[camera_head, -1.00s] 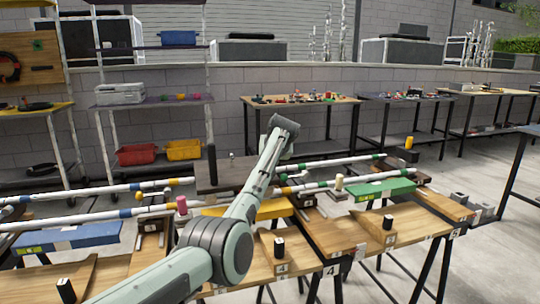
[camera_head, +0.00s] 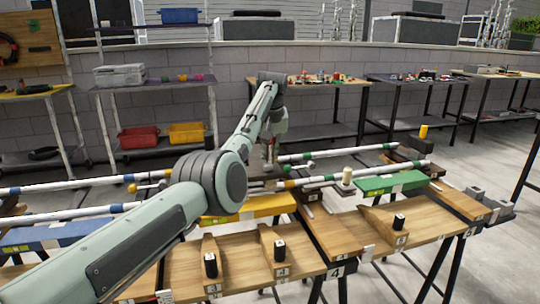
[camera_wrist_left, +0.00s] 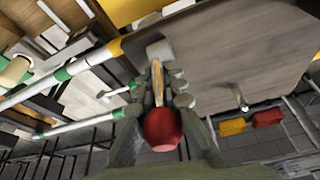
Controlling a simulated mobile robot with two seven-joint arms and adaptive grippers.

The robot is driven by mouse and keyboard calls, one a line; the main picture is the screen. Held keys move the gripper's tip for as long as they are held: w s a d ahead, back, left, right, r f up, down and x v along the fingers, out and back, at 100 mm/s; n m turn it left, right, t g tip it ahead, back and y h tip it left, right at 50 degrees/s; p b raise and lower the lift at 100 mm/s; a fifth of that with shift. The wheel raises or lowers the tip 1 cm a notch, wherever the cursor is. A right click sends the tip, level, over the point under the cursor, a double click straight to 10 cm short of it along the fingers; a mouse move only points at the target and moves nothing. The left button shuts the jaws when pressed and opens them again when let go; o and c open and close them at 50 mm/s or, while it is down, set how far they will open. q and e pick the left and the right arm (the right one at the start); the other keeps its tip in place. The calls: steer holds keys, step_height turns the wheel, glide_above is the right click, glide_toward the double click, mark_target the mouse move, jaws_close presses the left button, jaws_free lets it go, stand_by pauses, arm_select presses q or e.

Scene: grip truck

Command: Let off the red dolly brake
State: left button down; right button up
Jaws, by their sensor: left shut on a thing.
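A red round knob (camera_wrist_left: 162,130) on a short light-coloured stem shows at the middle of the wrist view. The stem runs toward a grey block on a dark wooden board (camera_wrist_left: 225,55), which I take to be the dolly deck. My left gripper (camera_wrist_left: 165,90) is shut on the stem of the red-knobbed lever, with its fingers on both sides. In the head view my left gripper (camera_head: 271,160) points down over the far side of the bench, and its fingertips are small and partly hidden. My right gripper is not in view.
White rails with coloured bands (camera_head: 335,154) run along the bench on both sides. A green block (camera_head: 388,184) and a yellow block (camera_head: 265,206) sit in front. Small black posts (camera_head: 279,250) stand on wooden ramps. Red (camera_head: 138,137) and yellow bins are on a shelf behind.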

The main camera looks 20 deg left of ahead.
arm_select(q)
steer(key=shift+s+d+f, duration=0.15)
steer(key=shift+d+f, duration=0.1)
steer(key=c, duration=1.6)
jaws_free()
steer(key=v, duration=1.2)
steer(key=shift+w+a+r, duration=0.15)
steer(key=shift+w+r, duration=0.1)
steer(key=shift+r, duration=0.05)
steer(key=shift+f, duration=0.1)
